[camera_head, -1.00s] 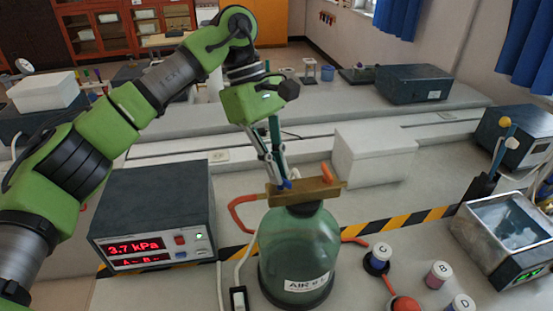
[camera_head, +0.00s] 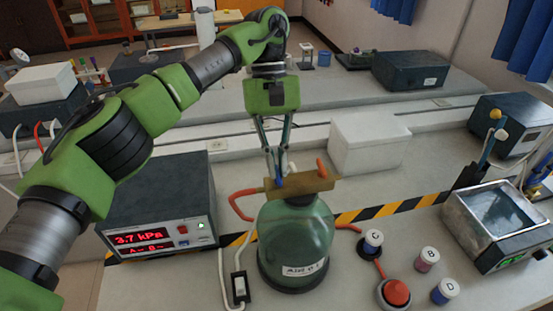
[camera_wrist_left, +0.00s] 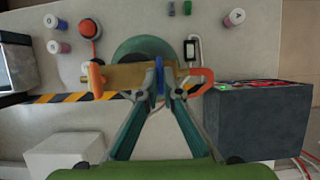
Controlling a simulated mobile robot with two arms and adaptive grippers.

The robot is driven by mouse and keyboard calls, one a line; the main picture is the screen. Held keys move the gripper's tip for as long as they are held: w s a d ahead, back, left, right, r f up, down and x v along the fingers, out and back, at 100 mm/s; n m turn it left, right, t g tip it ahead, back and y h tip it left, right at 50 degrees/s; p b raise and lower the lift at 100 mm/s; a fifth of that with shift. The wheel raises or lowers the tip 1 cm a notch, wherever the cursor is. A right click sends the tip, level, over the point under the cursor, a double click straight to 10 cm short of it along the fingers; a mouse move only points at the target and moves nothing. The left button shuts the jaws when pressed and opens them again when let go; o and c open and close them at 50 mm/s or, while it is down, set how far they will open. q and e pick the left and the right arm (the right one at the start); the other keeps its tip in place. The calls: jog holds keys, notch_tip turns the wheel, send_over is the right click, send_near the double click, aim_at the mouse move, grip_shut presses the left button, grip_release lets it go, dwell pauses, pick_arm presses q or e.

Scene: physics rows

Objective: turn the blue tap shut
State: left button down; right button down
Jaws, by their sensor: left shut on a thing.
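The blue tap (camera_head: 279,181) sits on the left part of a brass bar (camera_head: 310,183) on top of a green glass bottle (camera_head: 296,240). An orange tap (camera_head: 321,168) stands on the bar's right part. My left gripper (camera_head: 279,168) comes down from above, shut on the blue tap. In the left wrist view the blue tap (camera_wrist_left: 160,76) shows as a thin blue strip between the fingertips (camera_wrist_left: 160,84). The fingers partly hide it in the head view. My right gripper is in neither view.
A pressure box (camera_head: 160,205) reading 3.7 kPa stands left of the bottle. A red button (camera_head: 396,292) and labelled jars (camera_head: 427,259) stand to the right. A white box (camera_head: 368,142) is behind, and a water bath (camera_head: 492,215) is far right.

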aim_at(277, 169)
pick_arm(q)
jog(key=shift+r, duration=0.15)
jog(key=c, duration=2.2)
grip_release()
notch_tip(277, 169, up, 10)
jog(key=shift+w+f, duration=0.1)
